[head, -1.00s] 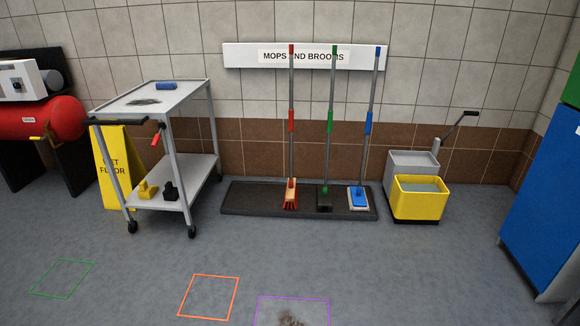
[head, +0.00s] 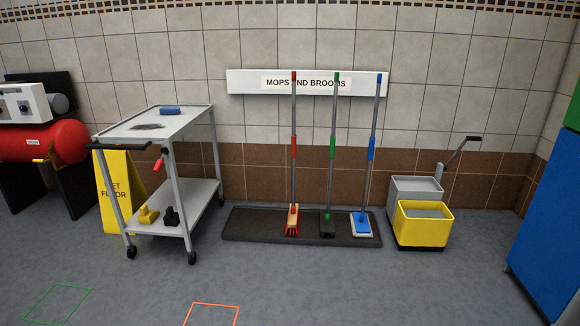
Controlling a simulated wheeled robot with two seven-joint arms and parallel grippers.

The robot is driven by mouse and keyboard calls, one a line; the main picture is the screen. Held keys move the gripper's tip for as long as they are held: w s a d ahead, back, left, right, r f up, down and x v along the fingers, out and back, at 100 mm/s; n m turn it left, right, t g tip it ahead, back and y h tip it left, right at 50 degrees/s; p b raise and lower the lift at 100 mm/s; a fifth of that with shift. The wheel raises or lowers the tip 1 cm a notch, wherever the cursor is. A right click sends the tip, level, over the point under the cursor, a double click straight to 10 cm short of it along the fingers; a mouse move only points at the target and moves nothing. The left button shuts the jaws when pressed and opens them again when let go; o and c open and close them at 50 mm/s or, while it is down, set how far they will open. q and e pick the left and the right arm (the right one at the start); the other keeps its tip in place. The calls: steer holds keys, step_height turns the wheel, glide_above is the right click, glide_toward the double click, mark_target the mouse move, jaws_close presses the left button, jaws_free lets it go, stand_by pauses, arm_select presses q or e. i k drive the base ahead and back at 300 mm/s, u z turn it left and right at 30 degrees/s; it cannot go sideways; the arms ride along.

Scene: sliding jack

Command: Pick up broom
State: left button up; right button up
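A red broom (head: 294,148) stands upright at the left of the rack, its orange-red bristle head (head: 293,222) down on a dark floor tray (head: 262,226). Beside it stands a green-handled tool (head: 331,150) with a dark head. To its right stands a blue-handled mop (head: 371,150) with a blue and white head. Their tops lean near a white wall board (head: 248,82) reading "MOPS AND BROOMS". Neither of my grippers is in the head view.
A grey cart (head: 188,188) stands left of the tray, with a yellow wet floor sign (head: 115,190) behind it. A yellow mop bucket (head: 423,227) is right of the tray. A blue cabinet (head: 551,220) stands far right. Floor in front is clear.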

mark_target(294, 218)
steer(key=u, duration=0.3)
steer(key=i, duration=4.4)
steer(key=z, duration=0.5)
